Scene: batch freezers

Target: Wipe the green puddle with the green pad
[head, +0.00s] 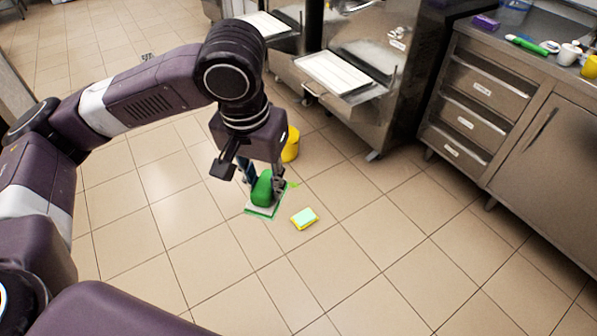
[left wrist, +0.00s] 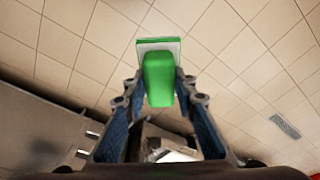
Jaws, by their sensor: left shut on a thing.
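The green pad (head: 262,190) has a green block-shaped grip on a pale plate with a green edge. My left gripper (head: 262,186) is shut on this grip, with a finger on either side. In the left wrist view the pad (left wrist: 158,75) sits between the fingers of my left gripper (left wrist: 160,95). The pad is low, at or close above the tiled floor; I cannot tell whether it touches. A small bright green patch, seemingly part of the green puddle (head: 293,185), shows just right of the pad. The pad and gripper may hide more of it. My right gripper is not in view.
A yellow and pale-green sponge (head: 304,218) lies on the floor right of the pad. A yellow container (head: 290,146) stands behind the gripper. Steel machines (head: 345,75) and a drawer counter (head: 487,95) stand at the back and right. The front floor is clear.

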